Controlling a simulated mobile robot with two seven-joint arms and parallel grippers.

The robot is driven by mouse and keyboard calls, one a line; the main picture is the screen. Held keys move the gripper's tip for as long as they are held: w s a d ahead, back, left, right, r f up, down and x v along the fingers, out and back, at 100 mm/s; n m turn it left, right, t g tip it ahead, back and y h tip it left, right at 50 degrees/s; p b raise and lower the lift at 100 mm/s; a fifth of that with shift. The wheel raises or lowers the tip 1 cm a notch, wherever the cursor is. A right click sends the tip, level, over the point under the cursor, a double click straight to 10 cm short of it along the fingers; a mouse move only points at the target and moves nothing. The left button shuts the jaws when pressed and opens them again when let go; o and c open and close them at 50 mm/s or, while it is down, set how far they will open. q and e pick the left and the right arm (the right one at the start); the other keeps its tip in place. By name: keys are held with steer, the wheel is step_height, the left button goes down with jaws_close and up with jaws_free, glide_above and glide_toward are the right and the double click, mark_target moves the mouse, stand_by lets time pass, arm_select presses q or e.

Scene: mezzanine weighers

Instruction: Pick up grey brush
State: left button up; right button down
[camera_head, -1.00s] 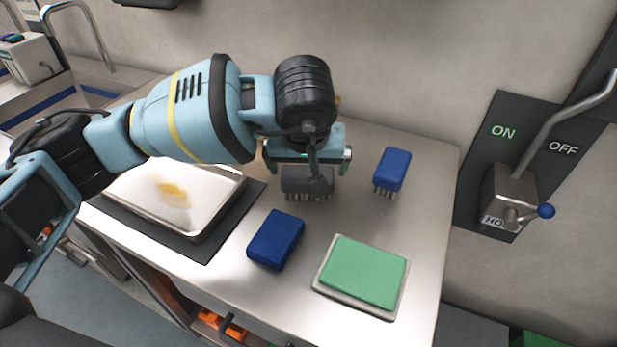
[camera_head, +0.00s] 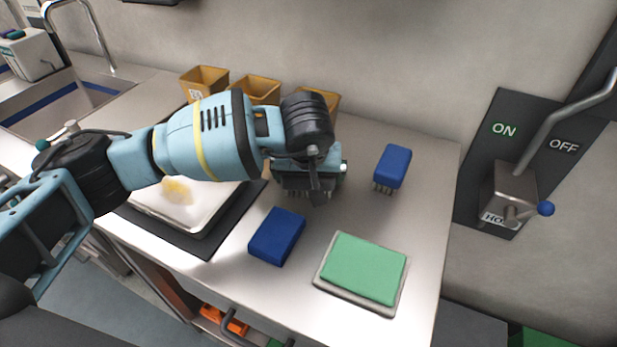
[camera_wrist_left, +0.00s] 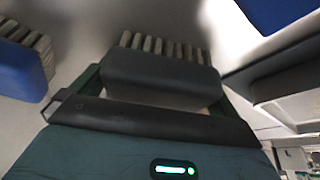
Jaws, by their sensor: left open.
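The grey brush (camera_head: 297,187) stands bristles down on the steel counter, mostly hidden under my left gripper in the head view. In the left wrist view the grey brush (camera_wrist_left: 160,75) shows its dark back and pale bristles, between the two fingers. My left gripper (camera_head: 312,183) is open and low over the brush, with its fingers at the brush's two ends. I cannot tell whether the fingers touch it. My right gripper is not in view.
A blue brush (camera_head: 393,167) stands to the right, and a blue block (camera_head: 276,236) lies in front. A green sponge (camera_head: 363,268) sits on a pale dish. A stained white tray (camera_head: 215,222) is at left, amber tubs (camera_head: 203,82) behind. A switch lever (camera_head: 513,195) is at right.

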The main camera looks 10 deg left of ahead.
arm_select(q)
steer(key=c, duration=0.7)
steer(key=shift+r, duration=0.1)
steer(key=shift+c, duration=0.2)
step_height(320, 180, up, 10)
steer(key=shift+f, duration=0.1)
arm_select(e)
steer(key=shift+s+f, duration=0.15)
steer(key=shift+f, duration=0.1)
